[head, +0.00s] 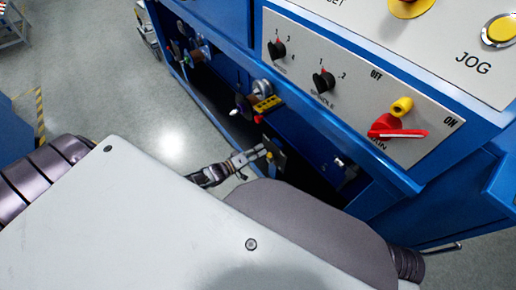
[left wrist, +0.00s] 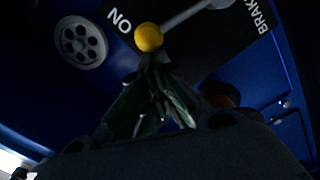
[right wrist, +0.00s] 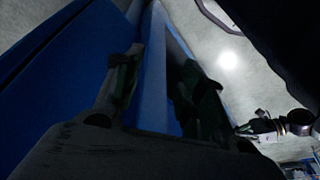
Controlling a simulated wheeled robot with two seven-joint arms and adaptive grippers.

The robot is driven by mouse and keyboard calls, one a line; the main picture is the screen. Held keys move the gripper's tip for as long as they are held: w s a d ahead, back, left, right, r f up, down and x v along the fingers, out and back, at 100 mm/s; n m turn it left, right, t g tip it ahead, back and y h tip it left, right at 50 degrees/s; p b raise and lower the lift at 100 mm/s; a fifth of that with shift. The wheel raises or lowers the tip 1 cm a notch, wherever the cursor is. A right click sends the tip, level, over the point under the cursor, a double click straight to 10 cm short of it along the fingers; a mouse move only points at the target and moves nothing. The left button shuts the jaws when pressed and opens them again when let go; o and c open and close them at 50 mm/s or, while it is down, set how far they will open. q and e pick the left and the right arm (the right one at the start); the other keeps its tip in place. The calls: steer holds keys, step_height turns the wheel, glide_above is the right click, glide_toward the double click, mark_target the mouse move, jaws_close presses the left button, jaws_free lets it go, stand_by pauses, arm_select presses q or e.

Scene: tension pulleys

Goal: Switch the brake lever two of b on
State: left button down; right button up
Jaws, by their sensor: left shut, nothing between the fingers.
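A brake lever with a yellow ball knob (left wrist: 149,37) and a grey rod (left wrist: 190,17) shows at the top of the left wrist view. Its knob is beside the word ON on a dark plate (left wrist: 235,45); part of the word BRAKE shows at right. My left gripper (left wrist: 157,62) is shut and empty, its tips right below the knob in the picture; I cannot tell if they touch. In the head view my left gripper (head: 262,152) is low at the machine's open bay. My right gripper (right wrist: 160,80) is open, fingers apart, with a blue post behind them.
A blue machine with a grey control panel (head: 345,85) stands at right in the head view. The panel has knobs and a red-handled main switch (head: 398,132).

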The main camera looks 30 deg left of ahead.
mark_target(270, 157)
arm_select(q)
steer(key=shift+s+d+m+p, duration=0.3)
steer(key=shift+d+m+p, duration=0.25)
steer(key=shift+d, duration=0.2)
steer(key=shift+s+d+m+p, duration=0.25)
steer(key=shift+d+m+p, duration=0.2)
steer(key=shift+d+p, duration=0.2)
arm_select(e)
steer(key=shift+s+d+f+g, duration=0.1)
steer(key=shift+d+f+g, duration=0.1)
steer(key=shift+f, duration=0.7)
steer(key=shift+d+f+g, duration=0.1)
steer(key=shift+f+g, duration=0.1)
steer(key=shift+f, duration=0.65)
arm_select(q)
steer(key=shift+d, duration=0.15)
arm_select(e)
steer(key=shift+f, duration=0.15)
arm_select(q)
steer(key=shift+r, duration=0.1)
